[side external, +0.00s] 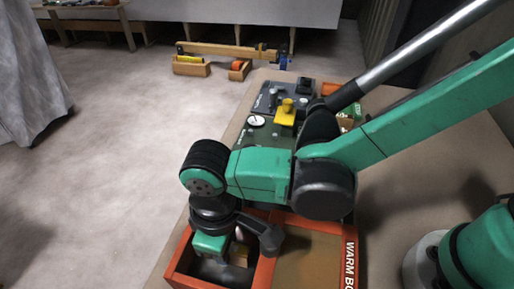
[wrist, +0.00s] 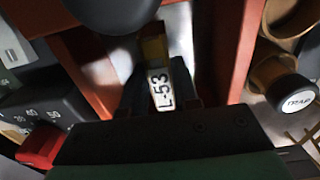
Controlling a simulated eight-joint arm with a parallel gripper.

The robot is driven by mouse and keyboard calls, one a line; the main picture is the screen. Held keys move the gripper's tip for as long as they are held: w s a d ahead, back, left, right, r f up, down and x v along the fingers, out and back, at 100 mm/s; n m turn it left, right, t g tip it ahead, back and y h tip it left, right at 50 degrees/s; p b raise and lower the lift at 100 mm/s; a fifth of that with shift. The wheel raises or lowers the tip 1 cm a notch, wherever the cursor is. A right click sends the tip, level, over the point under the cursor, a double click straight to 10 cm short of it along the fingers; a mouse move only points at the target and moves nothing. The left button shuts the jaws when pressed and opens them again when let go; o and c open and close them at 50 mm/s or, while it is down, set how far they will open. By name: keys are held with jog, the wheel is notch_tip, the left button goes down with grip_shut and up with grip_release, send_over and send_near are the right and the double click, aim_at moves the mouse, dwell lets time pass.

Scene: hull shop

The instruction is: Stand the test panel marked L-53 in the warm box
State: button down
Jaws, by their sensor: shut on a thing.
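The test panel marked L-53 (wrist: 160,92) is between my gripper's two dark fingers in the wrist view, its white label facing the camera. Above the label it has a brown-yellow part. My gripper (wrist: 159,84) is shut on it. The warm box (side external: 349,264) is an orange-red open box at the bottom of the side view, with a divider between two compartments. My gripper (side external: 238,252) is low over its left compartment. Orange-red walls (wrist: 229,55) flank the panel in the wrist view. The panel's lower edge and any contact with the box floor cannot be made out.
Grey-green equipment with a gauge (side external: 256,121) and a yellow fitting (side external: 286,113) stands behind the box on the bench. A dark device with numbers (wrist: 38,108) and a round cap marked TRAP (wrist: 298,101) lie outside the box walls. The bench at right is mostly bare.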

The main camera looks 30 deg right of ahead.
jog(key=shift+f, duration=0.15)
jog(key=c, duration=0.6)
grip_release()
notch_tip(320, 180, up, 5)
jog(key=shift+f, duration=0.1)
jog(key=shift+w+d+r, duration=0.1)
jog(key=shift+d+r, duration=0.05)
jog(key=shift+r, duration=0.2)
jog(key=w+d+r+m+t, duration=0.1)
jog(key=d, duration=0.2)
jog(key=w+d+r+m+y, duration=0.1)
jog(key=w+d+r, duration=0.1)
jog(key=d, duration=0.2)
jog(key=w+d+r+m+t, duration=0.1)
jog(key=w+d, duration=0.1)
jog(key=d, duration=0.2)
jog(key=shift+d+r+m+t, duration=0.2)
jog(key=shift+m+t, duration=0.1)
jog(key=shift+m, duration=0.1)
jog(key=d+m+t, duration=0.1)
jog(key=d, duration=0.4)
jog(key=d+m+t, duration=0.2)
jog(key=d, duration=0.3)
jog(key=s+d+r+m+t+h, duration=0.1)
jog(key=d+m, duration=0.1)
jog(key=d, duration=0.3)
jog(key=shift+t, duration=0.3)
